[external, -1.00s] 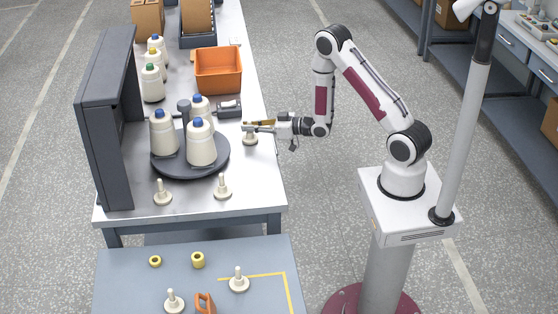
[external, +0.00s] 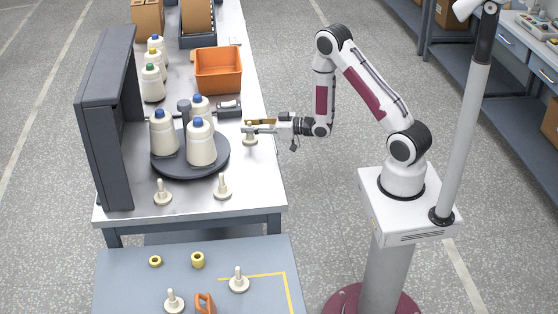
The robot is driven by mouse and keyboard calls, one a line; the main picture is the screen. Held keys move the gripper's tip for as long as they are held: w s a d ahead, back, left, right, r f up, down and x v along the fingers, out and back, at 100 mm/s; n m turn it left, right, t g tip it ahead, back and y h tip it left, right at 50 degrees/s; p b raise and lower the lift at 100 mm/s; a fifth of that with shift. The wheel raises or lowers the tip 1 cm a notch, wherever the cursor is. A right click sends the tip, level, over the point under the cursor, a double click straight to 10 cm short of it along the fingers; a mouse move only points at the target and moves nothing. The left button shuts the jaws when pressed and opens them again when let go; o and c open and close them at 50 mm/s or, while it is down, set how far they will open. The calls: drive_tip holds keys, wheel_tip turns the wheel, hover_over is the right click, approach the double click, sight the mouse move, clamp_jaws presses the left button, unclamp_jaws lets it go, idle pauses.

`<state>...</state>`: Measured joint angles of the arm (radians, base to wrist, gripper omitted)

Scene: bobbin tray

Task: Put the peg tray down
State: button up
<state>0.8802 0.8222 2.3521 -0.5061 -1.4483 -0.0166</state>
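A cream peg on a round base (external: 250,141) is at the right edge of the metal bench, right of the dark turntable. I take this to be the peg tray; no other tray with pegs is clear. My gripper (external: 248,128) reaches in from the right, level, with its fingers at the top of this peg. The fingers are small and overlap the peg, so I cannot tell whether they are closed on it. I also cannot tell whether its base touches the bench. A thin yellow-brown piece (external: 262,122) shows beside the fingers.
The turntable (external: 221,161) with several blue-capped bobbins stands close to the left. A small dark device (external: 229,113) and an orange bin (external: 219,70) are behind. Similar pegs (external: 222,188) stand at the bench front. The lower blue table (external: 130,280) has a yellow corner marking (external: 284,285).

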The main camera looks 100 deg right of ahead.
drive_tip(key=shift+v, duration=3.65)
drive_tip(key=shift+w+a+r+n, duration=0.15)
drive_tip(key=shift+w+a+r, duration=0.05)
drive_tip(key=shift+w, duration=0.15)
drive_tip(key=shift+w+a+r+n, duration=0.15)
drive_tip(key=shift+w+a, duration=0.05)
drive_tip(key=shift+w, duration=0.15)
drive_tip(key=w+a+r+n+g+y, duration=0.1)
drive_tip(key=a+r+n+g+y, duration=0.15)
drive_tip(key=a+r+g, duration=0.7)
drive_tip(key=s+a+r+y, duration=0.1)
drive_tip(key=s+a+r, duration=0.3)
drive_tip(key=s+a, duration=0.5)
drive_tip(key=s+a+r+n+y, duration=0.1)
drive_tip(key=s+a+r, duration=0.3)
drive_tip(key=s+a, duration=0.6)
drive_tip(key=a+y, duration=0.1)
drive_tip(key=a, duration=0.3)
drive_tip(key=shift+s, duration=0.35)
drive_tip(key=shift+r, duration=0.1)
